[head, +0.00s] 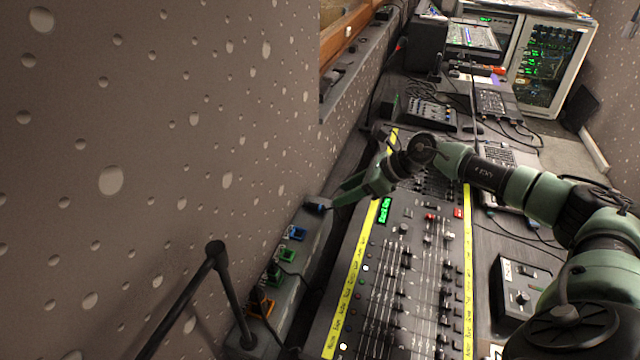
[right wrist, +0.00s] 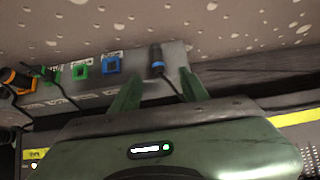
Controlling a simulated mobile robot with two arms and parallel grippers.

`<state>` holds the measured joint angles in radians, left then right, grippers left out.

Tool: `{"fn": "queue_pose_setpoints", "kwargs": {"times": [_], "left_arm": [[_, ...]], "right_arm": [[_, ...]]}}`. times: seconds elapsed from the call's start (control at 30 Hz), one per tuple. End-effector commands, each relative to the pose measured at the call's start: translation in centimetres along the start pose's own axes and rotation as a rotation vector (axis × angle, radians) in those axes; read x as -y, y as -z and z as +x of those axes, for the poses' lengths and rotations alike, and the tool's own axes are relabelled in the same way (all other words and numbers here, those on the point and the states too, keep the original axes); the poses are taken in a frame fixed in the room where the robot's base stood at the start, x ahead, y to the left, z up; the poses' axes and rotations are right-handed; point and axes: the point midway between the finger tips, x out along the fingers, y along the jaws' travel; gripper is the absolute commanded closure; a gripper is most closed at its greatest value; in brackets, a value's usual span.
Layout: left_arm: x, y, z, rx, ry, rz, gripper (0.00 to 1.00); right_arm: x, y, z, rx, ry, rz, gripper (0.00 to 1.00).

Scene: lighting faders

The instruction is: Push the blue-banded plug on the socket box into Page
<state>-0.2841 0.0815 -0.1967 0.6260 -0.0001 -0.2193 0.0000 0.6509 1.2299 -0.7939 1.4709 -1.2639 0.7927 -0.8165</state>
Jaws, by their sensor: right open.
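The grey socket box (head: 312,234) runs along the wall; it also shows in the right wrist view (right wrist: 134,85). The blue-banded plug (right wrist: 157,62) stands at the box's right end in the right wrist view, its cable trailing towards me. How deep it sits I cannot tell. To its left are an empty blue socket (right wrist: 111,65) and an empty green socket (right wrist: 80,70). Further left are a green plug (right wrist: 45,73) and an orange plug (right wrist: 14,80). The labels are too small to read. My right gripper (right wrist: 158,85) is open, its fingers either side of the plug's cable, short of the plug.
A fader console (head: 400,275) with yellow strips lies right of the box, under my right arm. The speckled wall (head: 150,130) rises close behind the box. A dark bent bar (head: 218,255) stands at the near left. Loose cables lie by the box.

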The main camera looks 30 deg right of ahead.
Motion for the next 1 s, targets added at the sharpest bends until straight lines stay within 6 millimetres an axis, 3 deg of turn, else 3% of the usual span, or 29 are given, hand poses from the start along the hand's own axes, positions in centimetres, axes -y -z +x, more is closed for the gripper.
{"fn": "queue_pose_setpoints", "kwargs": {"times": [0.17, 0.4, 0.53, 0.7, 1.0], "left_arm": [[-0.3, -0.9, 0.3, 0.011, -0.003, 0.0, 0.64], [-1.2, -3.5, 1.2, 0.046, -0.014, 0.003, 0.64], [-1.1, -3.2, 2.2, 0.042, -0.013, 0.003, 0.64], [-0.7, -1.5, 3.0, 0.017, -0.008, 0.003, 0.64], [-0.6, -1.2, 3.2, 0.01, -0.006, 0.003, 0.64]], "right_arm": [[-0.2, 0.2, 1.4, -0.011, -0.006, -0.018, 0.55], [-0.2, 0.2, 4.9, -0.007, -0.006, -0.014, 0.55], [-0.2, 0.3, 6.7, -0.006, -0.005, -0.014, 0.55], [-0.2, 0.3, 8.2, -0.007, -0.004, -0.013, 0.55], [-0.1, 0.2, 8.9, -0.008, -0.003, -0.013, 0.55]]}}
